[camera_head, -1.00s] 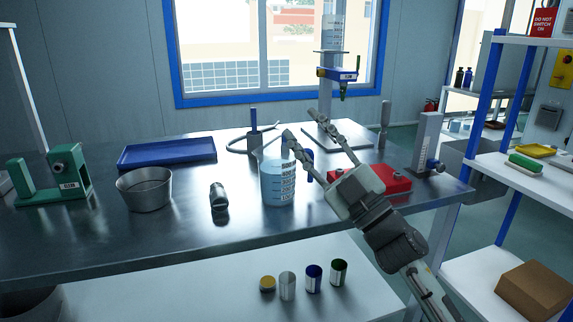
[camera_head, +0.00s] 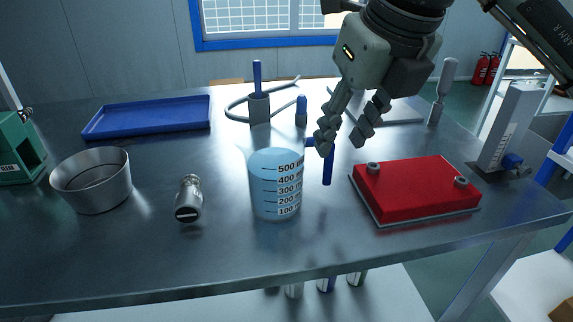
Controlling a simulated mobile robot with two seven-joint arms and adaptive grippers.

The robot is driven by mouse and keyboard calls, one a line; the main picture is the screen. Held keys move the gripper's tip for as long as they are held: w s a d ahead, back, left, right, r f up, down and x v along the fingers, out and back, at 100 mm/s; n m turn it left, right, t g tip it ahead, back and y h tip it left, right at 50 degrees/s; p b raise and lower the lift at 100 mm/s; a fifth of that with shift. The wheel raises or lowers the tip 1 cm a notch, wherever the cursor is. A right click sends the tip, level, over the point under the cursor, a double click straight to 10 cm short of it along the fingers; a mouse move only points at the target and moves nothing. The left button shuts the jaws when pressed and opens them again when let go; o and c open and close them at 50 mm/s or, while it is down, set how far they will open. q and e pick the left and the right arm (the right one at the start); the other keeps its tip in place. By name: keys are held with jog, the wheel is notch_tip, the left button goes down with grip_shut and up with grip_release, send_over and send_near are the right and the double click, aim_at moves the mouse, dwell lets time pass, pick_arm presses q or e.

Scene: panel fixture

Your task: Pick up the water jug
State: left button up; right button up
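The water jug (camera_head: 275,186) is a clear beaker with measuring marks and bluish water. It stands upright on the metal bench, with its blue handle (camera_head: 328,167) on its right side. My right gripper (camera_head: 343,144) comes in from the upper right with its fingers pointing down. Its two fingertips are apart with nothing visible between them. They are near the top of the handle, and the left fingertip overlaps the handle in the picture. I cannot tell whether it touches. My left gripper is not in view.
A red block (camera_head: 416,187) with two knobs lies right of the jug. A metal cylinder (camera_head: 189,198) and a steel bowl (camera_head: 92,180) are on its left. A blue tray (camera_head: 148,116) and a holder with a cable (camera_head: 259,108) are behind. The bench in front is clear.

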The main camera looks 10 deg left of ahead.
aim_at(331, 160)
jog(key=x, duration=0.3)
jog(key=shift+x, duration=0.95)
jog(key=p+x, duration=0.1)
jog(key=x, duration=0.2)
jog(key=shift+w+f, duration=0.35)
jog(key=shift+f, duration=0.25)
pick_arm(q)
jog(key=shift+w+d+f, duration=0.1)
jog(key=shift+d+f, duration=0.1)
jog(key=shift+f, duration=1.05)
pick_arm(e)
grip_shut()
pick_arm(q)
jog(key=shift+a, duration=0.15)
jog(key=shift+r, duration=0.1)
pick_arm(e)
jog(key=shift+a+r, duration=0.1)
